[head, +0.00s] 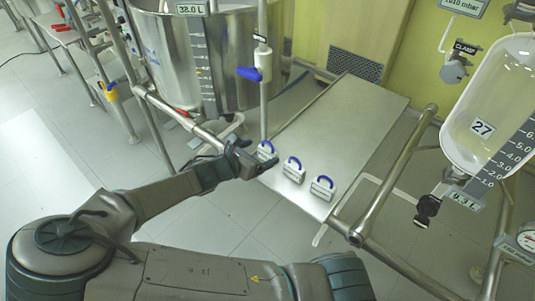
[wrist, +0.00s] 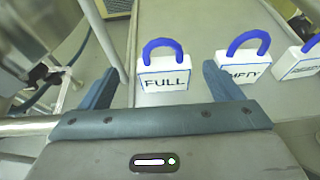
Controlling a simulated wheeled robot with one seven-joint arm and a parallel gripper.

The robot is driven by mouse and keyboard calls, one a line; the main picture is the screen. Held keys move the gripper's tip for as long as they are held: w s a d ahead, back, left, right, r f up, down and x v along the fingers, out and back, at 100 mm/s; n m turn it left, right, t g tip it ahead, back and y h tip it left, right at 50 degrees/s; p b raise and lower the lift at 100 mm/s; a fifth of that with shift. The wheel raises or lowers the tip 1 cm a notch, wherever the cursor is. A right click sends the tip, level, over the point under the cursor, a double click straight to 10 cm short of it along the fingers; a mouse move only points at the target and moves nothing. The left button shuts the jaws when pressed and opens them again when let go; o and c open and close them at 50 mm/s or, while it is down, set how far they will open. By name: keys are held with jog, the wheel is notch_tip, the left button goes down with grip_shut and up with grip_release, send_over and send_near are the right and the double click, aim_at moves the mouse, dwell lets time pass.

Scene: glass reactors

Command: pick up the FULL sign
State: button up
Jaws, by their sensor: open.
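The FULL sign (wrist: 164,76) is a white block with a blue loop handle and black letters. In the wrist view it stands upright on the metal shelf, ahead of and between the fingers of my gripper (wrist: 160,85). In the head view it is the leftmost of three signs (head: 266,151), partly hidden behind my gripper (head: 243,152). My gripper is open and empty, close to the sign. I cannot tell whether a finger touches it. A second sign (wrist: 243,68), its lettering partly covered by my right finger, stands to the right.
A third sign (head: 322,187) stands at the right end of the row. The metal shelf (head: 345,120) is bare behind the signs. A steel rail (head: 395,175) runs along the right.

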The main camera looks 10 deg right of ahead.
aim_at(265, 151)
jog(key=shift+s+b+x, duration=0.2)
jog(key=shift+b+x, duration=0.1)
jog(key=shift+x, duration=2.25)
jog(key=shift+d+f, duration=0.1)
jog(key=c, duration=1.1)
